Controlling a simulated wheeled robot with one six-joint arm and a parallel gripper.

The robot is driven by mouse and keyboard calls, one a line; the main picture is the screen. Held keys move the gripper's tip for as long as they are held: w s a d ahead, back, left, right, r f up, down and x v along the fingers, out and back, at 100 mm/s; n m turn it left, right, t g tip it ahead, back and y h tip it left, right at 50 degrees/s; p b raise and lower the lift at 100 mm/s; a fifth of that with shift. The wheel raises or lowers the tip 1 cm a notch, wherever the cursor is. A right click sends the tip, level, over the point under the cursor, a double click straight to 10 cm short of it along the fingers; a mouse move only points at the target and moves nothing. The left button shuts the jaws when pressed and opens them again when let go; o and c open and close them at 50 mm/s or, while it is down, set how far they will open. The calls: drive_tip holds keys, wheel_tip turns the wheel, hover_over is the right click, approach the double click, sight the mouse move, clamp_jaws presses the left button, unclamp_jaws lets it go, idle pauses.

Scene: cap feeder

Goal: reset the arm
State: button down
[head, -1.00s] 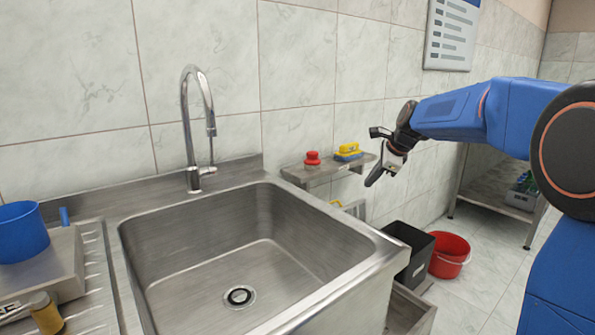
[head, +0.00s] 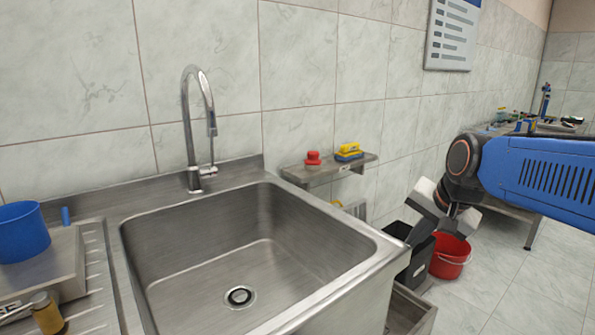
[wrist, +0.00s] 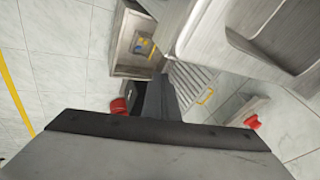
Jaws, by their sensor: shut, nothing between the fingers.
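My gripper (head: 420,236) is at the right of the head view, in front of the black bin and the red bucket, to the right of the sink's front corner. It points down and holds nothing. In the wrist view my gripper (wrist: 160,98) shows as dark shut fingers at the centre, over the floor beside the sink. My blue arm comes in from the right edge of the head view.
A steel sink (head: 365,268) with a tap (head: 190,130) fills the middle. A wall shelf (head: 325,171) holds a red item and yellow-blue sponges. The black bin (head: 418,268) and red bucket (head: 449,262) stand on the floor. A cluttered bench (head: 510,205) is behind my arm.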

drive_tip(key=s+d+f+n, duration=0.1)
drive_tip(key=s+f+n, duration=0.3)
drive_tip(key=s, duration=0.5)
drive_tip(key=s+d+f+n+h, duration=0.1)
drive_tip(key=s+f+n, duration=0.2)
drive_tip(key=s+f, duration=0.3)
drive_tip(key=s, duration=0.4)
drive_tip(key=shift+d+f+n+g, duration=0.25)
drive_tip(key=shift+f+n+g, duration=0.15)
drive_tip(key=shift+d, duration=0.1)
